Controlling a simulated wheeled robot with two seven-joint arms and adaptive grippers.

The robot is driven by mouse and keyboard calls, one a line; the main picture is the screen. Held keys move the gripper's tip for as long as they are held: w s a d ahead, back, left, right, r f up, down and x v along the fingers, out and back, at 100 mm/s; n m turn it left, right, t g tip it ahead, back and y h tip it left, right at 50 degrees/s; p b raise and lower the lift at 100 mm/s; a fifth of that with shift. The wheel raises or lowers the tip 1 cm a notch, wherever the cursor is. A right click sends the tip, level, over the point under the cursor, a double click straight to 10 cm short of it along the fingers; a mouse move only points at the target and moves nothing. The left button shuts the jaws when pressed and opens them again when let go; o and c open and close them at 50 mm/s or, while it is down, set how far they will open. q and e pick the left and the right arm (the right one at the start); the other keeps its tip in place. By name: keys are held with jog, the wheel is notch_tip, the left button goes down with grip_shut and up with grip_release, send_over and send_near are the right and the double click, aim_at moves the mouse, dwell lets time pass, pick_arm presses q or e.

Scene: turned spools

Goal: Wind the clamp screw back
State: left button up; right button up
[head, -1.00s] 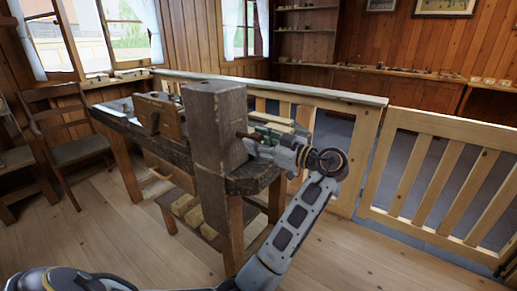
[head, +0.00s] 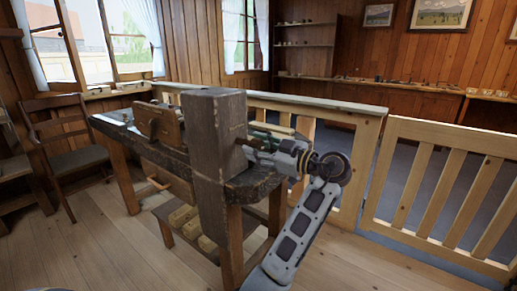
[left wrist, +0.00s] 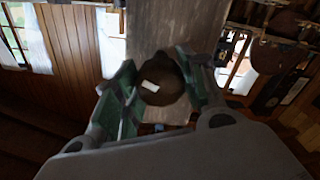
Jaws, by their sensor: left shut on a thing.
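The clamp screw (head: 242,142) comes out of the right side of the thick upright wooden block on the bench. In the left wrist view its dark, rounded end (left wrist: 165,92) carries a small white mark and sits between the green finger pads. My left gripper (head: 262,140) is shut on this end, reaching in from the right of the block. The gripper also shows in the left wrist view (left wrist: 158,85). The fingers partly hide the screw in the head view. My right gripper is not in view.
The wooden block (head: 215,140) stands at the near end of a dark workbench (head: 160,150). A low wooden fence (head: 350,112) runs close behind the gripper. A chair (head: 70,145) stands at the left. Open floor (head: 130,245) lies in front.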

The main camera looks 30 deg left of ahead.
aim_at(257, 139)
pick_arm(q)
jog(key=o, duration=0.6)
jog(key=shift+a, duration=0.15)
jog(key=shift+c, duration=0.2)
jog(key=o, duration=0.5)
jog(key=shift+a, duration=0.15)
jog(key=shift+r, duration=4.95)
